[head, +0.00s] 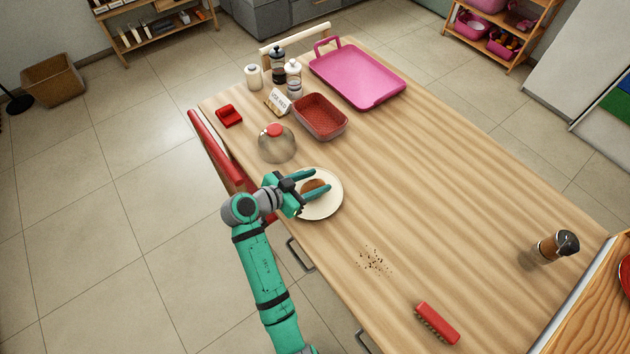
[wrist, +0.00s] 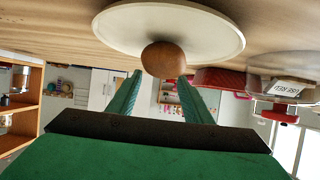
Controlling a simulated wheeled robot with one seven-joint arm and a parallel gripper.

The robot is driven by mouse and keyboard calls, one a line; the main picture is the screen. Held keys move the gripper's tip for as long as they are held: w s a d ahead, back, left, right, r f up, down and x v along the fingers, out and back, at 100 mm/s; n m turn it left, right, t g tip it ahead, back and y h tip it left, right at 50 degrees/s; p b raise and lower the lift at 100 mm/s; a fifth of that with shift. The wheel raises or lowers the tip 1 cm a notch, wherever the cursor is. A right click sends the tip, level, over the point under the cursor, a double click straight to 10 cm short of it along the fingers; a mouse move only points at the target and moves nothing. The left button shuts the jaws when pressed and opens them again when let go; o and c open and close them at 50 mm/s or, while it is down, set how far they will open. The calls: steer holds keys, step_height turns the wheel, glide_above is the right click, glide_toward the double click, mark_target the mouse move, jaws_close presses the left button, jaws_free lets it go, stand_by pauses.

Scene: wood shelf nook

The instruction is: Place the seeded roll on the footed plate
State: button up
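The seeded roll (head: 312,185) is a small brown round bun over the pale round plate (head: 329,207). In the wrist view the roll (wrist: 163,59) appears against the plate's (wrist: 205,28) surface, seemingly resting on it; seeds are too small to see. My gripper (head: 323,179) is over the plate with its two green fingers apart, one either side of the roll. In the wrist view my fingertips (wrist: 161,74) are close to the roll's sides; contact is unclear. The gripper looks open. The plate's foot is hidden.
A glass dome with a red knob (head: 276,147) stands just behind the plate. A red basket (head: 320,117), small sign (head: 278,101), jars (head: 293,79) and pink tray (head: 357,74) are farther back. Crumbs (head: 374,261), a red brush (head: 437,323) and a shaker (head: 556,246) are nearer. The table's middle right is clear.

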steer(key=shift+r, duration=0.1)
steer(key=shift+a+r, duration=0.15)
steer(key=shift+a, duration=0.1)
steer(key=v, duration=1.1)
steer(key=shift+s, duration=0.25)
steer(key=shift+w+a+r, duration=0.1)
steer(key=shift+a, duration=0.05)
